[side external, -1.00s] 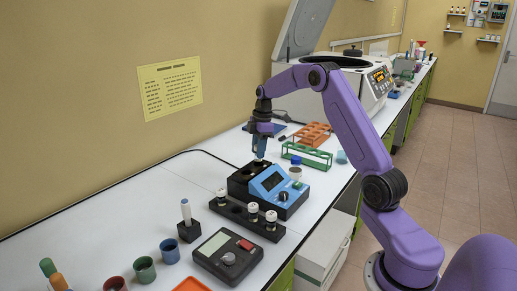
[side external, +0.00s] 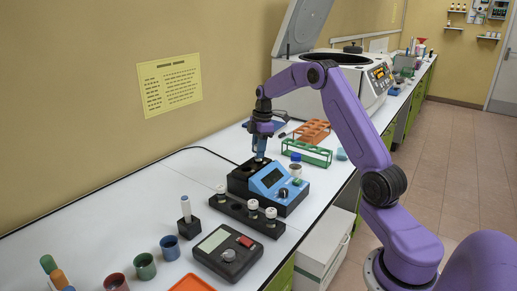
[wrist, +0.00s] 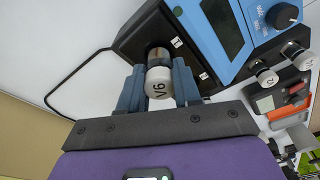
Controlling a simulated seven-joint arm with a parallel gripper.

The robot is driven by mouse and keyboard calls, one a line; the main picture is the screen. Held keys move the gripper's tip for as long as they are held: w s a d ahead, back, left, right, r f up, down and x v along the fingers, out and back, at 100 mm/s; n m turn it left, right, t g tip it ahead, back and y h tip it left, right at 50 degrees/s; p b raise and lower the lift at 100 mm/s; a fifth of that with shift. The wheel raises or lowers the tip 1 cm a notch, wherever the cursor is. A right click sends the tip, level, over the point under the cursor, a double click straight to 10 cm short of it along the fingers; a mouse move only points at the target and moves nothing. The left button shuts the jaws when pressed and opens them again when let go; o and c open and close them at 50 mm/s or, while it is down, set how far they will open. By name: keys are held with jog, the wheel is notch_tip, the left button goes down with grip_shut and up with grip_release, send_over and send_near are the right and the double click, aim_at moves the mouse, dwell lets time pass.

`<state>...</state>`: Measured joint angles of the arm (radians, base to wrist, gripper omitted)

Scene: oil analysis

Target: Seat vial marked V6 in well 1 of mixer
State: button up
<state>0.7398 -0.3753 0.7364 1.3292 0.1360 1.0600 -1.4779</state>
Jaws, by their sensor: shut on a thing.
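The vial marked V6 (wrist: 158,84) has a white cap and is held between the two blue-grey fingers of my gripper (wrist: 160,92). Its lower part points at a well in the black block of the mixer (wrist: 150,30). I cannot tell whether its bottom is inside the well or just above it. In the side view my gripper (side external: 260,153) is shut over the back part of the blue and black mixer (side external: 270,188), and its fingers mostly hide the vial. Small white labels lie beside the wells in the wrist view.
A black rack (side external: 233,208) with several white-capped vials stands in front of the mixer. A grey device (side external: 228,248) is nearer the camera. A green rack (side external: 308,153) and an orange rack (side external: 313,131) stand behind. A cable runs along the left.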

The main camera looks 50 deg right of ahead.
jog(key=shift+f, duration=0.5)
dwell(0.3)
jog(key=o, duration=1.4)
jog(key=shift+r, duration=0.15)
jog(key=shift+r, duration=3.35)
